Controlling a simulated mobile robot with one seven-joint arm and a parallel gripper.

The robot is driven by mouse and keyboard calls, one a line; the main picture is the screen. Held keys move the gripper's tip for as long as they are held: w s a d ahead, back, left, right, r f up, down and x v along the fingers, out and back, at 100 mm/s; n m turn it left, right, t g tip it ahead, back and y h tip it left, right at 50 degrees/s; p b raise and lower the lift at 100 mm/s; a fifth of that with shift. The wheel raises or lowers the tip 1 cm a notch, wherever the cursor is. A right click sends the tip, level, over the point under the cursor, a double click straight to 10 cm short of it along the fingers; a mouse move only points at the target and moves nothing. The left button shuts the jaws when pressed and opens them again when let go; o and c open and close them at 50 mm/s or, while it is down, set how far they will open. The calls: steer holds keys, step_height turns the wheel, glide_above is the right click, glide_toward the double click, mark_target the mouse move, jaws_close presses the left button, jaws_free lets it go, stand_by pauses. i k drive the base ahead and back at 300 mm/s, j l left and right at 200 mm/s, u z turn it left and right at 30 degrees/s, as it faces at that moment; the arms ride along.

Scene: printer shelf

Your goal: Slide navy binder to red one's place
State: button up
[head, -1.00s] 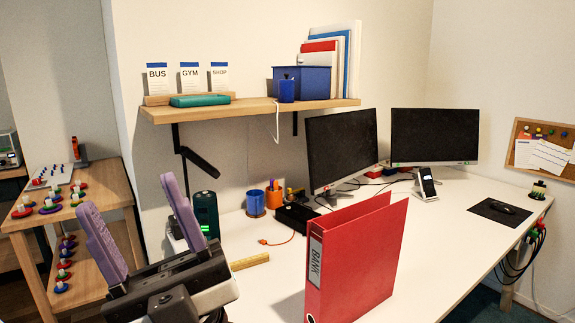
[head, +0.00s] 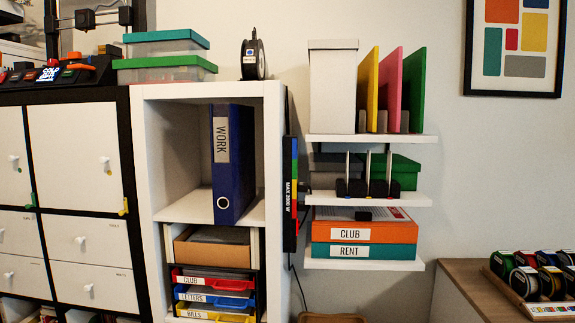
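The navy binder (head: 233,165) stands upright in the upper compartment of the white shelf unit (head: 147,200), toward its right side. Its spine faces out, with a white label reading WORK and a ring hole near the bottom. The compartment floor (head: 185,204) to its left is bare. The red binder is not in the current view. My gripper is not in the current view either.
Below the binder are a cardboard box (head: 196,250) and labelled trays (head: 212,282). To the right, wall shelves (head: 372,199) hold boxes and folders. White cabinets (head: 75,165) stand left. A wooden cabinet (head: 465,282) with spools is at lower right.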

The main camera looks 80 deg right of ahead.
mark_target(232, 127)
steer(key=z, duration=1.95)
